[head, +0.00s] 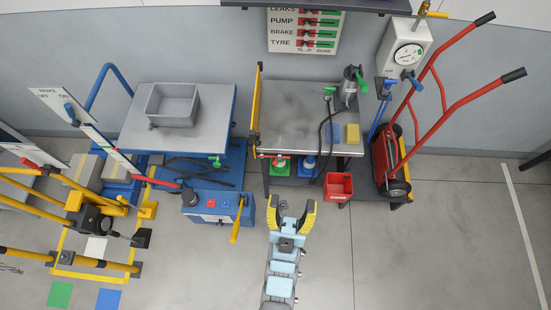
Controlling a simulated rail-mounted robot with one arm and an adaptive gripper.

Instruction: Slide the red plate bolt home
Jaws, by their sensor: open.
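My gripper (292,213) is at the lower middle of the head view, with its yellow-tipped fingers spread apart and nothing visible between them. It is in front of the grey bench and to the right of the blue box. I cannot clearly make out the red plate bolt. A small red bar (34,164) lies along the yellow rail assembly (95,192) at the far left, well away from my gripper; I cannot tell whether it is the bolt or how far it is slid.
A blue box (217,206) with a yellow lever stands left of my gripper. A red bin (338,187) is at the bench (312,122) front. A blue cart (180,112) carries a grey tray (173,104). A red hand truck (436,88) stands right. The right floor is mostly clear.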

